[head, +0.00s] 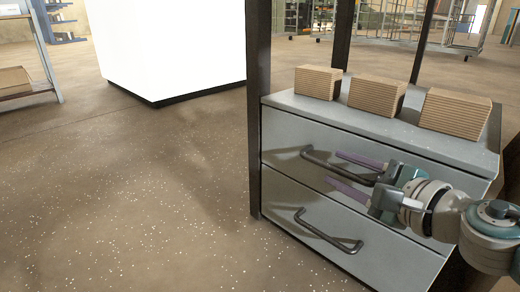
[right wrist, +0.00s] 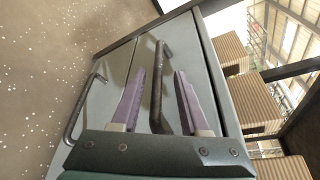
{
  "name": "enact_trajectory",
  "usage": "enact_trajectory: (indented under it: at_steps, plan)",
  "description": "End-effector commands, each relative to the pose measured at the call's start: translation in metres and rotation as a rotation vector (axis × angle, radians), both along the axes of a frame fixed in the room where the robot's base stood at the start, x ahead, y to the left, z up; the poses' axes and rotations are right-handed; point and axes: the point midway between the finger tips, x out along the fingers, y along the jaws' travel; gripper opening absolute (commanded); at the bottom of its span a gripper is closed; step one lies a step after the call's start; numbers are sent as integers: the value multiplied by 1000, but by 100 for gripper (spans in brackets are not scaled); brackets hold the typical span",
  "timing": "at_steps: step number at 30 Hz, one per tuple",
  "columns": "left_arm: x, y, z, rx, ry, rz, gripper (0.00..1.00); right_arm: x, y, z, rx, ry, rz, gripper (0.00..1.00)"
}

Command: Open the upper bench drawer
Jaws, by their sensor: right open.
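The upper bench drawer (head: 283,137) has a grey front and looks shut. Its dark bar handle (head: 318,160) runs across the front and also shows in the right wrist view (right wrist: 157,85). My right gripper (head: 333,167) is open, with two purple fingers pointing at the drawer. In the right wrist view its fingers (right wrist: 160,70) lie on either side of the handle bar, with a gap to each. I cannot tell how deep the bar sits between them. The gripper and wrist hide the right part of the drawer front. My left gripper is not in view.
The lower drawer (head: 290,195) below looks shut and has its own dark handle (head: 325,235). Three ribbed brown blocks, one of them at the left (head: 317,83), stand on the grey bench top (head: 370,117). Dark posts (head: 257,60) flank the bench. Speckled floor to the left is clear.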

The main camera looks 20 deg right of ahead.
Motion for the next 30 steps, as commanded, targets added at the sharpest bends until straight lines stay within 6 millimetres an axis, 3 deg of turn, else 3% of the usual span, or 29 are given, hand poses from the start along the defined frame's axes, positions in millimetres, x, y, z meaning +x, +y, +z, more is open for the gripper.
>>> enact_trajectory:
  at_steps: [12, 24, 30]
  plan:
    - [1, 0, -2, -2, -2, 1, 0, 11, 1, -3, 1, 1, 2, 45]
    - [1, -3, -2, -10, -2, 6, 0, 11, 1, -3, 1, 0, 1, 1]
    - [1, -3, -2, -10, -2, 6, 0, 10, 1, -2, 1, 1, 0, 0]
